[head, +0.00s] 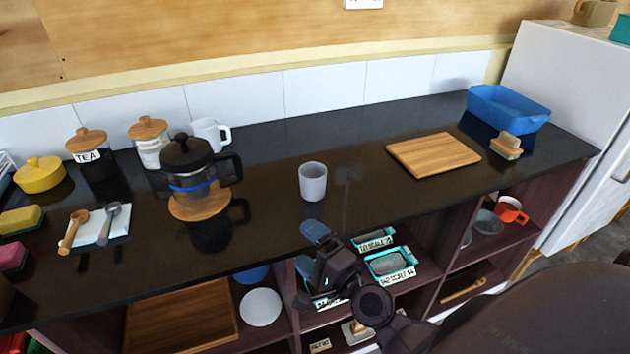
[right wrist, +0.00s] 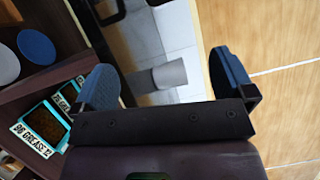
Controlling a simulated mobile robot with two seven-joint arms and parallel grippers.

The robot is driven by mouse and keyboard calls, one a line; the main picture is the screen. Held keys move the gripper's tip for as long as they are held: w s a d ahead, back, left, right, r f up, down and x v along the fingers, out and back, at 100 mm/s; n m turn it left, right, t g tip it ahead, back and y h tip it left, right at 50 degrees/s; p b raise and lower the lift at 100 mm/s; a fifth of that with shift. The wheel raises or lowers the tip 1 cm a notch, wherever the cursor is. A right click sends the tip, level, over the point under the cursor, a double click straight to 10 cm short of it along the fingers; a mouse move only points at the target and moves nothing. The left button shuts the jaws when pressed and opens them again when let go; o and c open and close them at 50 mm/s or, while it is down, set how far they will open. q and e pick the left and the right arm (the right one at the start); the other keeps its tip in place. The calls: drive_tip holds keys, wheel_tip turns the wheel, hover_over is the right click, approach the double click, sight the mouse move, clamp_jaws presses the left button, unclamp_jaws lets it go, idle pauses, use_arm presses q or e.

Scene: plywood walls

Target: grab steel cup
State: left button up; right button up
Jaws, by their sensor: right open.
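The steel cup (head: 312,182) is a plain grey, handleless cup. It stands upright on the dark counter near the middle of the head view. My right gripper (head: 309,250) is open and empty, in front of and below the cup near the counter's front edge, apart from it. In the right wrist view the cup (right wrist: 168,74) shows sideways, beyond and between the two spread blue fingers of the right gripper (right wrist: 162,66). My left gripper is not in view.
A glass coffee press (head: 190,168) on a wooden coaster and a white mug (head: 211,133) stand left of the cup. A cutting board (head: 433,154) lies to the right. Below the counter (head: 270,215), open shelves hold teal boxes (head: 391,264). The counter around the cup is clear.

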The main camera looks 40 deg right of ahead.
wheel_tip(320, 180, up, 4)
drive_tip(key=w+d+m+t+h, duration=0.2)
drive_tip(key=m, duration=0.4)
drive_tip(key=m+g+h+p, duration=0.1)
drive_tip(key=m+g+h, duration=0.2)
drive_tip(key=m+h, duration=0.85)
approach(316, 186)
drive_tip(key=r+m+y, duration=0.1)
drive_tip(key=d+r+m+y, duration=0.1)
drive_tip(key=r+m+y, duration=0.1)
drive_tip(key=y, duration=0.1)
drive_tip(key=shift+s+d+m, duration=0.25)
drive_tip(key=shift+d, duration=0.15)
drive_tip(key=shift+w+d+f+m+g, duration=0.1)
drive_tip(key=shift+d+f+m+g, duration=0.1)
drive_tip(key=shift+m+g, duration=0.25)
drive_tip(key=shift+w+d+f+m+h, duration=0.1)
drive_tip(key=shift+w+d+m+h, duration=0.05)
drive_tip(key=shift+w+m+h, duration=0.1)
drive_tip(key=x, duration=0.6)
drive_tip(key=shift+w+f, duration=0.1)
drive_tip(key=shift+a+b+x, duration=0.15)
drive_tip(key=shift+b+x, duration=0.05)
drive_tip(key=shift+x, duration=1.15)
drive_tip(key=shift+a+b+x, duration=0.2)
drive_tip(key=shift+x, duration=1.15)
drive_tip(key=shift+w+f, duration=0.1)
